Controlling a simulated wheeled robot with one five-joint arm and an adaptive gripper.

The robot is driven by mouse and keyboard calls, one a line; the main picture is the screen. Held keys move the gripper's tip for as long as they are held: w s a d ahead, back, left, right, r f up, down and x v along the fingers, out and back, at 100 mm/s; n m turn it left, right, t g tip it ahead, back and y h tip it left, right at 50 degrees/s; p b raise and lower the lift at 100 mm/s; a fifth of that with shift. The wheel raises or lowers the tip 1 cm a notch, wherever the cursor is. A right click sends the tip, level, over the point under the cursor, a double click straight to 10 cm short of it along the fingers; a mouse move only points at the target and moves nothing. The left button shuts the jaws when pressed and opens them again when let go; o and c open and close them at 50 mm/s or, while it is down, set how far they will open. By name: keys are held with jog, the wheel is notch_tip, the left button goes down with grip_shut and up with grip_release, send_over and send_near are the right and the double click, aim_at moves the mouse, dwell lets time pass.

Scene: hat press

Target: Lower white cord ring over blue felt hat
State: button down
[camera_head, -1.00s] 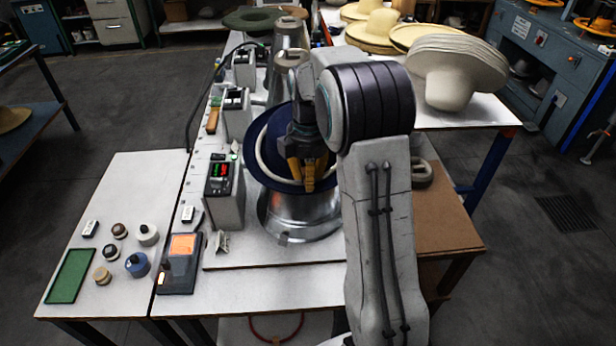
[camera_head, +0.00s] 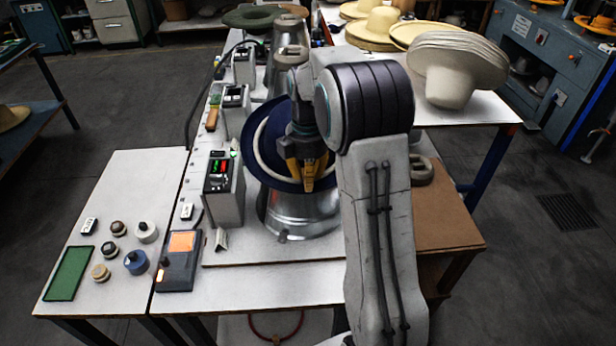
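The blue felt hat (camera_head: 251,125) sits on a silver metal press base (camera_head: 300,215), its brim tilted toward me. The white cord ring (camera_head: 259,160) shows as a pale arc around the left and front of the hat, inside the brim's outline. I cannot tell whether it touches the felt. My gripper (camera_head: 303,184) points down over the front right of the hat, its yellow fingers at the end of the visible arc. My arm and gripper hide the hat's crown and the right part of the ring. Whether the fingers are shut on the cord is unclear.
A control box (camera_head: 222,185) with a lit display stands just left of the press base. Another metal press (camera_head: 288,58) is behind. Stacked pale hats (camera_head: 450,70) stand on the right table. A low side table at left holds several knobs and a green mat (camera_head: 68,273).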

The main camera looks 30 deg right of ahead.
jog(key=shift+s+f, duration=0.15)
jog(key=shift+f, duration=0.2)
jog(key=c, duration=0.9)
grip_release()
jog(key=shift+r, duration=0.15)
jog(key=shift+w, duration=0.2)
jog(key=shift+w+r, duration=0.1)
jog(key=shift+r, duration=0.2)
jog(key=shift+r+p, duration=0.2)
jog(key=shift+p, duration=0.25)
jog(key=shift+r+p, duration=2.85)
jog(key=shift+r, duration=0.5)
